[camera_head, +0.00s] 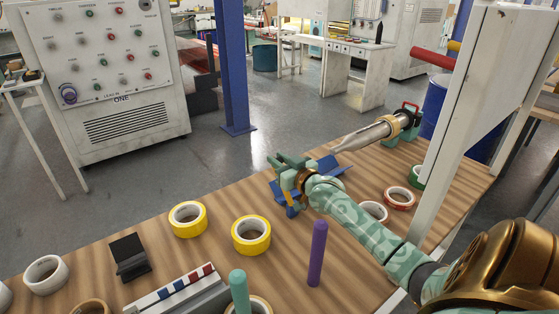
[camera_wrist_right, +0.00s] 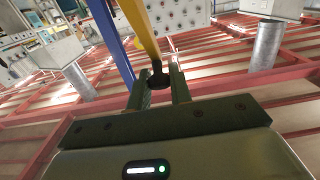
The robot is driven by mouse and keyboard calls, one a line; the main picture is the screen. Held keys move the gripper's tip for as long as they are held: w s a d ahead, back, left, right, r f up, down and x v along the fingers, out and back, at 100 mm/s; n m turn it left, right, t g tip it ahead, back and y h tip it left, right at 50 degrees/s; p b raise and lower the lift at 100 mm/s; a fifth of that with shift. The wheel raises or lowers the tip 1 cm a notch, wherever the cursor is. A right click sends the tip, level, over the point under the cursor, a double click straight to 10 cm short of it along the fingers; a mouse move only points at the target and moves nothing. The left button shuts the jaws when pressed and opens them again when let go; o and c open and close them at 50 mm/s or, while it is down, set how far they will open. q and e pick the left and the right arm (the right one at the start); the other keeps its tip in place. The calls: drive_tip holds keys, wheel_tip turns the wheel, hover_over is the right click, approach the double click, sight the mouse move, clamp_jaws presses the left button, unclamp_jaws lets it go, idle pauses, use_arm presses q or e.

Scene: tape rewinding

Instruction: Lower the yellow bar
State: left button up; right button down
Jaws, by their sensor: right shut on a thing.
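The yellow bar (camera_wrist_right: 138,28) shows in the right wrist view, running down from the top edge to a dark end piece between my right gripper's fingers. My right gripper (camera_wrist_right: 161,84) is shut on that end. In the head view my right gripper (camera_head: 284,168) is over the back part of the wooden table, beside a blue stand (camera_head: 330,168). The gripper and arm hide much of the bar and stand there. My left gripper is not in view.
Yellow tape rolls (camera_head: 188,219) and (camera_head: 251,235) lie left of my right arm on the wooden table (camera_head: 190,262). A purple post (camera_head: 317,253) stands close below the arm. A red and white tape roll (camera_head: 399,199) lies to its right. A white upright (camera_head: 462,110) stands at right.

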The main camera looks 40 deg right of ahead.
drive_tip(key=shift+w+r, duration=0.15)
drive_tip(key=w+g+p, duration=0.1)
drive_tip(key=w+f+g+p, duration=0.1)
drive_tip(key=p, duration=0.1)
drive_tip(key=w+g+p, duration=0.1)
drive_tip(key=p, duration=0.1)
drive_tip(key=shift+w+d+f+g, duration=0.2)
drive_tip(key=shift+d+f+g, duration=0.05)
drive_tip(key=shift+f+g, duration=0.15)
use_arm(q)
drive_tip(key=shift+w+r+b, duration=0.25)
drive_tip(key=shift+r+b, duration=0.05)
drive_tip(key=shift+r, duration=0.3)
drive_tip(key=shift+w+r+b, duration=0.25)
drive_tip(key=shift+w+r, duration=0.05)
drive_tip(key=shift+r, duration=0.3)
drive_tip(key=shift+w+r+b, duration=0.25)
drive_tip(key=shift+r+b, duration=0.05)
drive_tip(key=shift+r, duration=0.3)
use_arm(e)
drive_tip(key=shift+w+d+f+g+y, duration=0.15)
drive_tip(key=shift+w+f+g, duration=0.5)
drive_tip(key=shift+f+g, duration=0.45)
drive_tip(key=shift+w+a+f+g+y, duration=0.1)
drive_tip(key=shift+w+f+g+y, duration=0.1)
drive_tip(key=shift+w+f+g, duration=0.65)
drive_tip(key=shift+w+d+f+g+y, duration=0.15)
drive_tip(key=shift+w+f+g, duration=0.25)
drive_tip(key=shift+f+g, duration=0.9)
drive_tip(key=shift+f, duration=0.25)
